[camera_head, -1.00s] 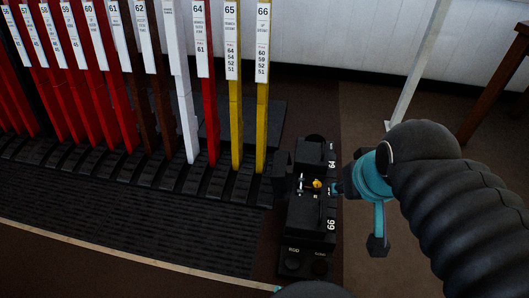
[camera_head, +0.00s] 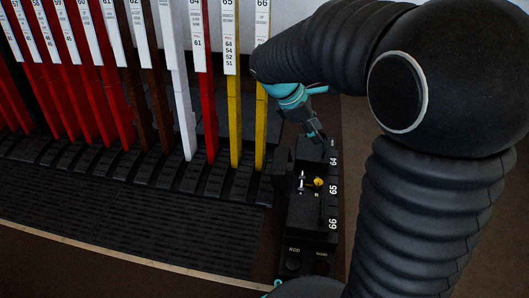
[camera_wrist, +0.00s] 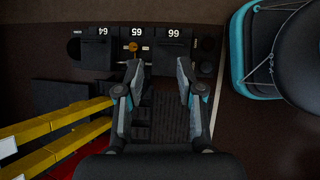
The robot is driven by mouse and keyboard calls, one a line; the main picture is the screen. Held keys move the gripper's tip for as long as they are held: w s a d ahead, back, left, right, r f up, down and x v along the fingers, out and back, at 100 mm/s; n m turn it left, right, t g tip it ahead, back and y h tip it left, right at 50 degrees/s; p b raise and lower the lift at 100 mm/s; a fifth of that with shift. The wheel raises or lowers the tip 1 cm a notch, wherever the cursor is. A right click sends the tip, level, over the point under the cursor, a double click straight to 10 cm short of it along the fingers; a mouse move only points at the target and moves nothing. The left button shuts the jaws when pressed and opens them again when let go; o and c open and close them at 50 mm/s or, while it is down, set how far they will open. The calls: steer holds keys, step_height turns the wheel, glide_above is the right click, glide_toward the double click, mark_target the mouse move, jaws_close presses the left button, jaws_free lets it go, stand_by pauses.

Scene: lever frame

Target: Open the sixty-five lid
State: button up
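The black box (camera_head: 300,235) on the floor has sections marked 64, 65 and 66. The 64 lid (camera_head: 313,155) and 66 lid (camera_head: 310,212) look flat and shut. At 65, a brass-coloured knob (camera_head: 318,182) and a silver part are uncovered. A dark flap (camera_head: 281,173), which looks like the 65 lid, stands upright on the box's left side. My gripper (camera_head: 318,136) is above the 64 end, clear of the flap. In the wrist view my gripper (camera_wrist: 159,74) is open and empty, and the knob (camera_wrist: 132,46) shows beyond its left finger.
A row of red, brown, white and yellow levers stands left of the box; yellow levers 65 (camera_head: 235,120) and 66 (camera_head: 261,125) are nearest to my arm. A ridged black floor plate (camera_head: 120,215) lies in front of them. Brown floor is open right of the box.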

steer(key=w+a+f+n+h, duration=0.3)
steer(key=w+a+f+n, duration=0.2)
steer(key=w+f+n, duration=0.3)
steer(key=n+t+h+b, duration=0.2)
steer(key=n+t+h, duration=0.3)
steer(key=n, duration=0.6)
glide_toward(265, 164)
steer(key=s+d+r, duration=0.3)
steer(key=d+r, duration=0.1)
steer(key=r, duration=0.4)
steer(key=s+a+f+n+t+b, duration=0.1)
steer(key=a+f+n+t, duration=0.45)
steer(key=f, duration=0.55)
steer(key=shift+n+g+h, duration=0.3)
steer(key=shift+n+g, duration=0.35)
steer(key=shift+n, duration=0.3)
steer(key=x, duration=1.3)
steer(key=shift+w+a+r, duration=0.1)
steer(key=shift+w+a, duration=0.05)
jaws_close()
